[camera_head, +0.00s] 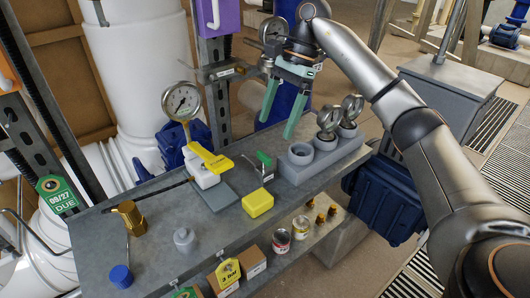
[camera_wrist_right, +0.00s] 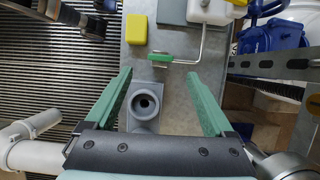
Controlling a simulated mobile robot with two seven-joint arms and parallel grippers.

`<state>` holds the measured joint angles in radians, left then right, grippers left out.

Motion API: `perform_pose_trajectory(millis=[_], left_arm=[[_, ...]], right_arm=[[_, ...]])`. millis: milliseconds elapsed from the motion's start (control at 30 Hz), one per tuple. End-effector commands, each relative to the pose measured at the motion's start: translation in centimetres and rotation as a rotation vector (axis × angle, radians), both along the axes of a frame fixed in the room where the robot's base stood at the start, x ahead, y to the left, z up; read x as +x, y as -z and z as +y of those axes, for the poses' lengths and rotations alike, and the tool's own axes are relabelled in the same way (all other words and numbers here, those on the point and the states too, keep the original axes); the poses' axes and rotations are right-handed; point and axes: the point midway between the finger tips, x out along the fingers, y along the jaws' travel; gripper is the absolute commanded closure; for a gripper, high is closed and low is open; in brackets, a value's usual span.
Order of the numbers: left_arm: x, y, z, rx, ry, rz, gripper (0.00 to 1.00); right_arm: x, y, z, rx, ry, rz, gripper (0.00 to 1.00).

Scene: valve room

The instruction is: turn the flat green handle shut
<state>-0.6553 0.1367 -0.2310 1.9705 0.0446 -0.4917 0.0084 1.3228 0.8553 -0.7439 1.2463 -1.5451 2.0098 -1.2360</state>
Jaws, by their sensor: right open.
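The small flat green handle (camera_head: 263,158) stands on the grey bench, with a thin bent metal rod beside it, between the yellow block and the grey socket block. In the right wrist view the green handle (camera_wrist_right: 160,58) lies crosswise just beyond my fingertips, roughly centred between them. My right gripper (camera_head: 279,128) has teal fingers spread wide, pointing down over the bench behind the socket block. It is empty and apart from the handle; its fingers also show in the wrist view (camera_wrist_right: 159,76). My left gripper is not in view.
A grey socket block (camera_head: 297,166) holding round gauges (camera_head: 330,118) stands right of the handle. A yellow block (camera_head: 258,203) stands in front. A yellow lever (camera_head: 212,160) on a white valve and a dial gauge (camera_head: 182,101) are to the left. The bench front is partly clear.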

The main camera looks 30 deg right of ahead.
Motion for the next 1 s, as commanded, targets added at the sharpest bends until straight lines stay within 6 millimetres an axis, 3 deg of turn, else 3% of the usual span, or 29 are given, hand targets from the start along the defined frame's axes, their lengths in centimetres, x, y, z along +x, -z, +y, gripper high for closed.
perform_pose_trajectory(millis=[33,133,400,800,1000], left_arm=[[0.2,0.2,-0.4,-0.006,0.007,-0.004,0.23],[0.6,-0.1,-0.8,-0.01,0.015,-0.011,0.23],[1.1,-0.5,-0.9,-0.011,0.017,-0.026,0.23],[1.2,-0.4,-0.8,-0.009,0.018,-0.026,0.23],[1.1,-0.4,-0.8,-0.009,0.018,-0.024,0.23]], right_arm=[[-0.1,1.5,0.5,0.001,-0.002,0.003,0.12],[-0.2,3.3,1.2,0.001,-0.001,0.003,0.12],[-0.2,6.5,2.7,0.001,0.001,0.001,0.12],[-0.2,7.2,3.0,0.002,0.001,0.0,0.12],[-0.2,7.2,3.0,0.002,0.001,0.0,0.34]])
